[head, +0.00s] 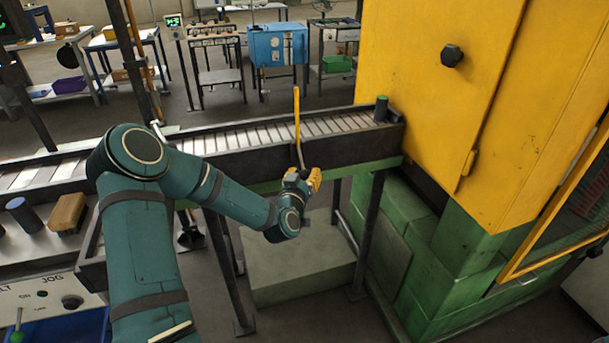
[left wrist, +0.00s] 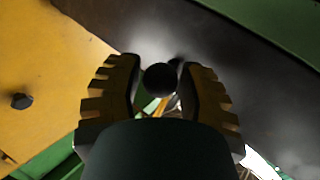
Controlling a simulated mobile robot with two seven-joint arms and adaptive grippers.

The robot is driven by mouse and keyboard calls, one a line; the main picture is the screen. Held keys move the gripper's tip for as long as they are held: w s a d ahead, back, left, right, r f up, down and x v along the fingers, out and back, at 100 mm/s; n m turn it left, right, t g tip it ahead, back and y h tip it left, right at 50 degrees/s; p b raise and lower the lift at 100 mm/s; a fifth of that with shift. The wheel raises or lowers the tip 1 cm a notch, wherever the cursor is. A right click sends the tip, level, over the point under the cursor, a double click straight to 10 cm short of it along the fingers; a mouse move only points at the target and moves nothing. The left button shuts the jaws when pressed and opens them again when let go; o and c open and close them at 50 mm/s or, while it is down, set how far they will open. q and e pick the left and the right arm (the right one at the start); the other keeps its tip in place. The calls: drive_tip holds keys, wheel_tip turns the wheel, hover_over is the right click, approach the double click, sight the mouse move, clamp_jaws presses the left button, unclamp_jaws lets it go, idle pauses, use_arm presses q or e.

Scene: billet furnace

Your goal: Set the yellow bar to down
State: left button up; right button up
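The yellow bar (head: 297,112) stands nearly upright in front of the roller conveyor's side. Below it a thin grey rod (head: 301,156) runs down to my left gripper (head: 305,178). In the left wrist view a round black knob (left wrist: 159,77) sits between the two fingers of my left gripper (left wrist: 160,85). The fingers look closed in on the knob from both sides, with little or no gap. The join between knob and rod is hidden. My right gripper is not in view.
The roller conveyor (head: 243,160) runs behind my left gripper to the yellow furnace housing (head: 430,90) on the right. A dark cylinder (head: 381,108) stands at its right end. Green blocks (head: 455,265) are under the housing. A pale block (head: 300,265) lies on the floor below.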

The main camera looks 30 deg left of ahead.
use_arm(q)
clamp_jaws()
drive_tip(key=shift+r, duration=0.1)
